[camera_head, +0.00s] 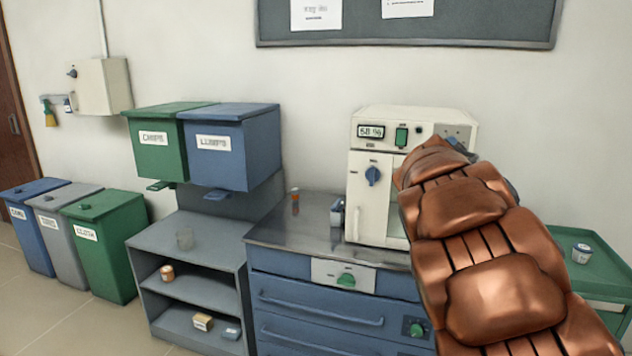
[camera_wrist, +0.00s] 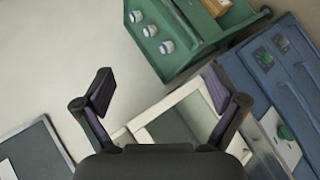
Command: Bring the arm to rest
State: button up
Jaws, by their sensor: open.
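My gripper (camera_wrist: 158,90) is open and empty in the wrist view, its two dark fingers spread wide apart. Beyond the fingers is the white furnace (camera_wrist: 185,97), which looks tilted in that view. In the head view my copper-coloured arm rises from the lower right and covers the right part of the furnace (camera_head: 372,217). The furnace has a small display, a green switch and a blue knob. My gripper is hidden behind the arm in the head view, so its gap to the furnace is unclear.
The furnace stands on a metal-topped blue cabinet (camera_head: 320,308). A green cart (camera_head: 618,283) at the right holds a jar (camera_head: 581,253); the wrist view shows three jars on the cart (camera_wrist: 178,62). A grey shelf (camera_head: 190,245) and several bins stand left. Floor is clear at lower left.

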jog(key=s+a+f+m+g+y+p, duration=0.1)
jog(key=s+a+f+g+y, duration=0.1)
jog(key=s+a, duration=0.5)
jog(key=s+a+f+m+g+y+p, duration=0.1)
jog(key=s+a+f+y, duration=0.3)
jog(key=s, duration=1.6)
jog(key=s+a+f+g+y+p, duration=0.2)
jog(key=s+a+f+y, duration=0.2)
jog(key=s, duration=0.9)
jog(key=a+f, duration=0.3)
jog(key=a, duration=0.2)
jog(key=shift+s+a+f+m+g, duration=0.3)
jog(key=shift+a+f+m+g, duration=0.05)
jog(key=shift+f+m+g, duration=0.05)
